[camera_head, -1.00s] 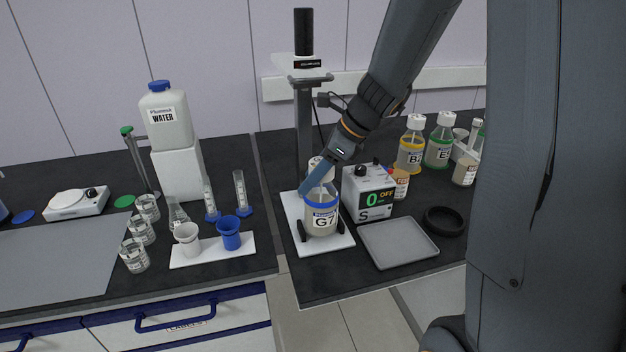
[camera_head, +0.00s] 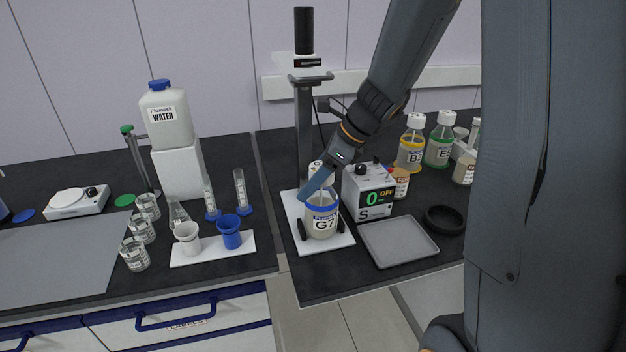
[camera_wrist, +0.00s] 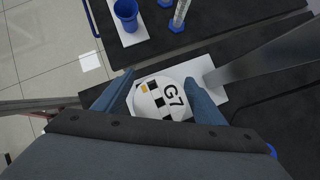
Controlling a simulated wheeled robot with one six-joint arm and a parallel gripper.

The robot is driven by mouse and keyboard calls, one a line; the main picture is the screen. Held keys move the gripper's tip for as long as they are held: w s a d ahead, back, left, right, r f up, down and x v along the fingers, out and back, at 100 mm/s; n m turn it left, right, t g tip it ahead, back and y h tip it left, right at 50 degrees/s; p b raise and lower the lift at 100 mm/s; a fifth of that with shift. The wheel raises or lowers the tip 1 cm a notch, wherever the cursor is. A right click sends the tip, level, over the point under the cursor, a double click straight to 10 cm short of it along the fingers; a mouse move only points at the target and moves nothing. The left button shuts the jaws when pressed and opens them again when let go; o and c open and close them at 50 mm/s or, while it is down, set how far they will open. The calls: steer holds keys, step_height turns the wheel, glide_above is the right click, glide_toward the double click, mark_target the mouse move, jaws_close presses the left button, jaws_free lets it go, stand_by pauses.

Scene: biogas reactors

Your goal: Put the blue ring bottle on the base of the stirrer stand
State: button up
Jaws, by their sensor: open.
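The blue ring bottle, labelled G7 (camera_head: 321,222), stands upright on the white base of the stirrer stand (camera_head: 338,243). In the wrist view its white cap (camera_wrist: 160,98), marked G7 with black squares, lies between my gripper's fingers. My gripper (camera_head: 316,186) is open around the cap area, with one finger on each side; its fingers also show in the wrist view (camera_wrist: 157,92). I cannot tell whether either finger touches the bottle. The stand's column (camera_head: 304,130) rises behind the bottle. The cap is partly hidden by a finger in the head view.
A control box (camera_head: 368,193) reading 0 and OFF stands close right of the bottle. A grey tray (camera_head: 398,243) and a black ring (camera_head: 444,220) lie further right. Bottles with yellow (camera_head: 411,145) and green (camera_head: 439,143) rings stand behind. A blue cup (camera_head: 229,232) is left.

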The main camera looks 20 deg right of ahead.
steer(key=b+v, duration=0.1)
steer(key=v, duration=1.1)
steer(key=shift+b, duration=0.3)
